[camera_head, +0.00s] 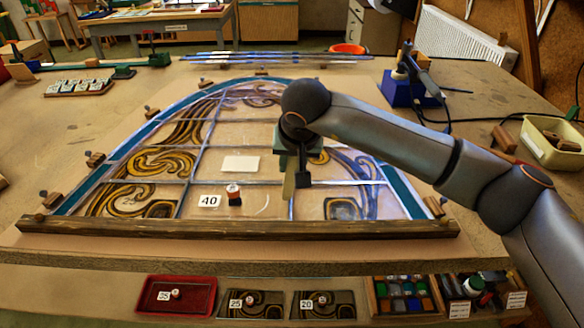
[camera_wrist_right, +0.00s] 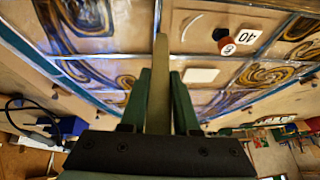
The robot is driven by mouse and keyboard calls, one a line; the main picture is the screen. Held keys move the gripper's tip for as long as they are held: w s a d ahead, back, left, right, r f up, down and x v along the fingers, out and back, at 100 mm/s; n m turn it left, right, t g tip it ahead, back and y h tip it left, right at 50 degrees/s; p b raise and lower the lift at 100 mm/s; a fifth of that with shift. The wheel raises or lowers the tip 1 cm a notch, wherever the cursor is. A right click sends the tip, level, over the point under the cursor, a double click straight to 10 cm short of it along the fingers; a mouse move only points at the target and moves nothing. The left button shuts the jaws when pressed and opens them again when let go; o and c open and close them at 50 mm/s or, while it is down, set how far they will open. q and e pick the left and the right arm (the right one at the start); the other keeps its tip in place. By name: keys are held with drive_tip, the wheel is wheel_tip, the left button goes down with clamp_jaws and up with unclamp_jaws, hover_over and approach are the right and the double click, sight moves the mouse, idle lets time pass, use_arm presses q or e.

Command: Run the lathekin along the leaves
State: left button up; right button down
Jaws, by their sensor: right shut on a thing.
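The leaded panel (camera_head: 245,150) lies flat on the bench. It is arched, with a blue border, painted scroll pieces, clear panes and grey lead lines. My right gripper (camera_head: 296,170) is over its middle right, with its green fingers shut on the lathekin (camera_head: 289,187), a flat wooden strip pointing down toward a lead line. In the right wrist view the lathekin (camera_wrist_right: 160,80) stands out between the fingers (camera_wrist_right: 160,92). Whether its tip touches the lead I cannot tell. The arm hides part of the panel's right side. My left gripper is not in view.
A wooden batten (camera_head: 240,228) runs along the panel's front edge; small wooden blocks (camera_head: 95,159) sit around it. On the panel are a white card (camera_head: 240,163) and a "40" tag (camera_head: 209,201). A blue soldering stand (camera_head: 408,90) and a cream bin (camera_head: 552,145) stand right.

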drive_tip(key=w, duration=0.6)
drive_tip(key=shift+p, duration=0.35)
idle(0.5)
drive_tip(key=shift+w, duration=0.1)
wheel_tip(320, 180, up, 5)
drive_tip(key=p, duration=0.3)
drive_tip(key=shift+a, duration=0.1)
idle(0.4)
